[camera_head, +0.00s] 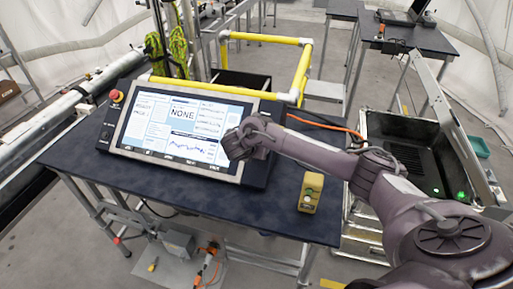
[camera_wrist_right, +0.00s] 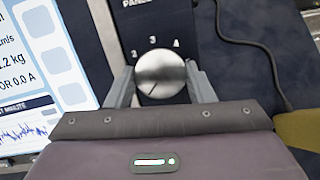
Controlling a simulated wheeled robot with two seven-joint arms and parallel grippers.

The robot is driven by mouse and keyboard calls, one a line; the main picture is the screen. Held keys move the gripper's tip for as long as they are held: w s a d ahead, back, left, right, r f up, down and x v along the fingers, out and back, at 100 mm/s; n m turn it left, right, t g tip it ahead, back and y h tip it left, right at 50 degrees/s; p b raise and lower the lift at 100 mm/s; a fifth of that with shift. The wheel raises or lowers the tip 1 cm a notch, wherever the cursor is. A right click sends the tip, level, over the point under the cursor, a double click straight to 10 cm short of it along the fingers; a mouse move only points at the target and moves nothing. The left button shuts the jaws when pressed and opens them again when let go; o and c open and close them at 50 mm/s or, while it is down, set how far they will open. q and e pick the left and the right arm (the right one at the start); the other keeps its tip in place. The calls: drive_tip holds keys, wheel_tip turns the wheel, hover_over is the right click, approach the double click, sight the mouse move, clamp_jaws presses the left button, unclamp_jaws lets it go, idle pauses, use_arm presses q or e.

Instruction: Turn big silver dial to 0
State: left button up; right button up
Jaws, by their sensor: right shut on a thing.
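The big silver dial (camera_wrist_right: 160,73) sits on the dark control panel (camera_wrist_right: 120,20) in the right wrist view. The numbers 2, 3 and 4 show above it; other numbers are hidden by the gripper. A thin dark line on its face appears to point to the lower left. My right gripper (camera_wrist_right: 161,84) is shut on the dial, one finger on each side. In the head view my right gripper (camera_head: 245,139) is at the right part of the console and hides the dial. My left gripper is not in view.
A large screen (camera_head: 175,128) fills the console left of my gripper, with a red emergency button (camera_head: 116,96) at its upper left. A yellow block-shaped device (camera_head: 311,192) stands on the dark table (camera_head: 265,215). An orange cable (camera_head: 325,125) runs behind my arm.

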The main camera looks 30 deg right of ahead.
drive_tip(key=o, duration=1)
drive_tip(key=shift+c, duration=0.2)
drive_tip(key=shift+a+r, duration=0.1)
drive_tip(key=shift+a, duration=0.05)
drive_tip(key=p+v, duration=0.1)
drive_tip(key=v, duration=0.6)
drive_tip(key=shift+s+r, duration=0.2)
drive_tip(key=shift+r, duration=0.05)
drive_tip(key=shift+a, duration=0.15)
